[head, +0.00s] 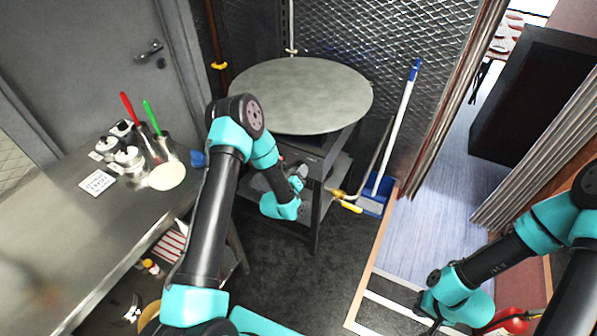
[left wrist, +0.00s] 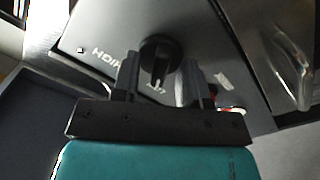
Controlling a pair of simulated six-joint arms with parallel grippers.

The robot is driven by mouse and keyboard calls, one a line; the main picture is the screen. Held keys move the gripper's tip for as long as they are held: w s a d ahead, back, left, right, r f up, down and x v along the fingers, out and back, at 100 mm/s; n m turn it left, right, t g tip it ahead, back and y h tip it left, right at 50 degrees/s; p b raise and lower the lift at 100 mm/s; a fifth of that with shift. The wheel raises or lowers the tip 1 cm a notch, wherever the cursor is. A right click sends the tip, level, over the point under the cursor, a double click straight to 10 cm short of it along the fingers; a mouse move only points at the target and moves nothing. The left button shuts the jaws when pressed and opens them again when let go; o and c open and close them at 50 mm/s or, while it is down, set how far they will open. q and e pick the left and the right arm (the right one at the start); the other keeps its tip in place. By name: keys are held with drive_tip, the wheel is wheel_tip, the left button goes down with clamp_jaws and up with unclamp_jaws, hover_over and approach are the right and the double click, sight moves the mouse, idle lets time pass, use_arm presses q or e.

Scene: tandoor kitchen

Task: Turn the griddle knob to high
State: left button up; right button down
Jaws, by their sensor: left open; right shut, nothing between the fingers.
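The griddle (head: 300,95) is a round grey plate on a stand with a front control box. The black knob (left wrist: 160,52) shows in the left wrist view on the dark panel. Its pale pointer line faces the bottom of the picture, towards a partly hidden label. The word HIGH (left wrist: 104,54) is left of the knob, upside down. My left gripper (left wrist: 160,72) is open, one finger on each side of the knob; I cannot tell whether they touch it. In the head view my left gripper (head: 297,186) is at the box's front. My right gripper (head: 427,308) is shut and empty, low at the right.
A metal handle (left wrist: 290,68) stands close to the right of the knob. A yellow-handled gas valve (head: 350,206) and a broom with a blue dustpan (head: 372,206) are right of the stand. A steel counter (head: 60,235) with jars and utensils is at left.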

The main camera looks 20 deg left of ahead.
use_arm(q)
drive_tip(key=shift+c, duration=0.2)
clamp_jaws()
drive_tip(key=shift+m, duration=7)
